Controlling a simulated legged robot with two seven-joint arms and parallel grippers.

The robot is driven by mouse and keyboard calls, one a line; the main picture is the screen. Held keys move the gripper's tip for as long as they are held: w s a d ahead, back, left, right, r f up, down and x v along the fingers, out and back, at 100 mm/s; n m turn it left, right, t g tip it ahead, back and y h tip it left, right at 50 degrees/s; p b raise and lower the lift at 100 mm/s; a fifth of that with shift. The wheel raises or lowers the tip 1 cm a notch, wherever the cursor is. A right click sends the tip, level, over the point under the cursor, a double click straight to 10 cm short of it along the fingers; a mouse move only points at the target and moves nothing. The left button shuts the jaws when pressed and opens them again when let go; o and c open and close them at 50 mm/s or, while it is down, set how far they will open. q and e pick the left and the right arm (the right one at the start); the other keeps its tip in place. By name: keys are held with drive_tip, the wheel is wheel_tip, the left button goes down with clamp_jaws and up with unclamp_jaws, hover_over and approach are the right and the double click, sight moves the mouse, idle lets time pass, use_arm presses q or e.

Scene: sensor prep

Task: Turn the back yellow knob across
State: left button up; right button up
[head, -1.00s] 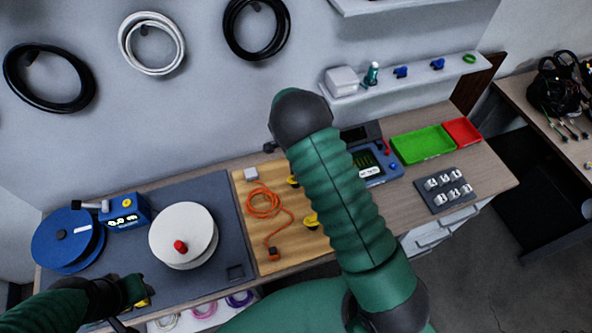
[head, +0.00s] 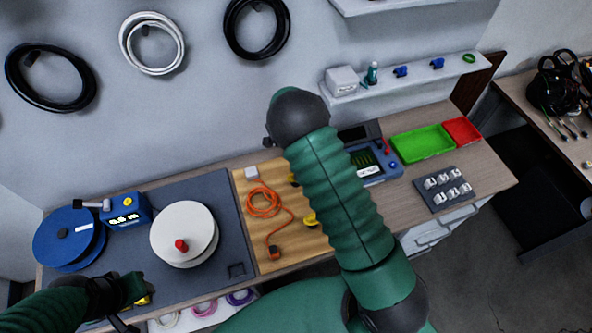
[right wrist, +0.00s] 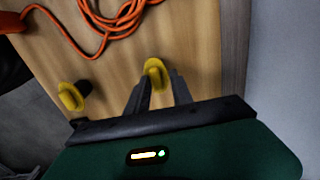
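The back yellow knob (right wrist: 154,72) stands on the wooden board in the right wrist view. In the head view only a sliver of it (head: 292,180) shows beside my right arm. My right gripper (right wrist: 160,76) has its two fingers apart, with the tips at either side of this knob; whether they touch it is unclear. The right gripper is hidden in the head view. The front yellow knob (right wrist: 70,96) is left of the fingers in the wrist view and partly shows in the head view (head: 311,219). My left gripper (head: 138,290) is low at the left, its fingers unclear.
An orange cable (head: 263,204) lies coiled on the wooden board (head: 277,262), left of the knobs. A white disc (head: 190,228) with a red knob and a blue reel (head: 65,247) stand further left. Green (head: 424,144) and red (head: 462,131) trays are at right.

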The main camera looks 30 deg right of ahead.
drive_tip(key=shift+o, duration=0.6)
drive_tip(key=shift+s+a+f, duration=0.1)
wheel_tip(320, 180, up, 17)
drive_tip(key=b, duration=0.2)
drive_tip(key=shift+f, duration=0.1)
